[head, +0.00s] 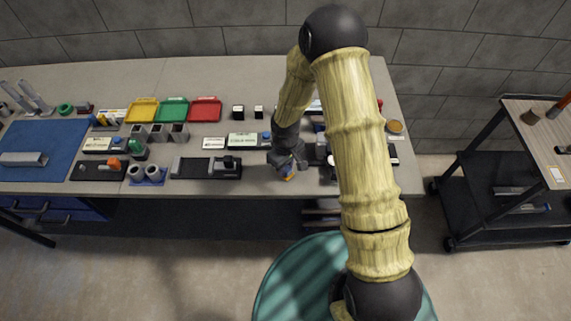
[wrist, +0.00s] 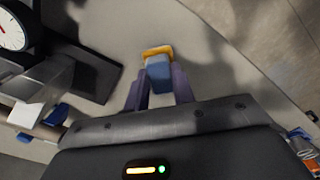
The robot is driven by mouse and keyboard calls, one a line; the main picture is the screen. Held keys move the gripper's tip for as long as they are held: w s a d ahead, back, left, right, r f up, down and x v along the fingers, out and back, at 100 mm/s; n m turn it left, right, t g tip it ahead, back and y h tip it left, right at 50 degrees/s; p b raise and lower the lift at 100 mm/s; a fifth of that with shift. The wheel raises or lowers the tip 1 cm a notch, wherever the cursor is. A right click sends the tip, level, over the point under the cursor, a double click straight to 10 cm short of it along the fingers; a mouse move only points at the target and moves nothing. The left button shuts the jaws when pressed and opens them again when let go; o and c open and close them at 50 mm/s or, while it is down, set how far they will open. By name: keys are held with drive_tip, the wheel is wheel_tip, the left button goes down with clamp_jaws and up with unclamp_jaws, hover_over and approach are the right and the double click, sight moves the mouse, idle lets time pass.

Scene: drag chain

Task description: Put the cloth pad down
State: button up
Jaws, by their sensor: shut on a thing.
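My gripper (wrist: 159,90) is shut on the cloth pad (wrist: 158,70), which sits between the two fingers in the wrist view. The pad has a blue body and a yellow-orange far edge. In the head view my gripper (head: 289,170) is over the front part of the workbench, and a small bit of the pad (head: 290,176) shows under it. The pad is over or on the bare bench top; I cannot tell whether it touches the surface.
The workbench (head: 255,187) has bare room along its front edge. A black fixture (head: 206,168) lies left of my gripper. A round dial (wrist: 12,30) and a dark plate (wrist: 85,75) are left in the wrist view. A dark cart (head: 500,190) stands right of the bench.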

sight(286, 168)
drive_tip(key=shift+f, duration=0.15)
drive_tip(key=o, duration=1)
drive_tip(key=shift+c, duration=0.2)
drive_tip(key=shift+w, duration=0.15)
drive_tip(key=shift+a+r, duration=0.1)
drive_tip(key=shift+r, duration=0.5)
wheel_tip(286, 168, up, 11)
drive_tip(key=b, duration=0.2)
drive_tip(key=shift+s, duration=0.2)
drive_tip(key=shift+r, duration=0.1)
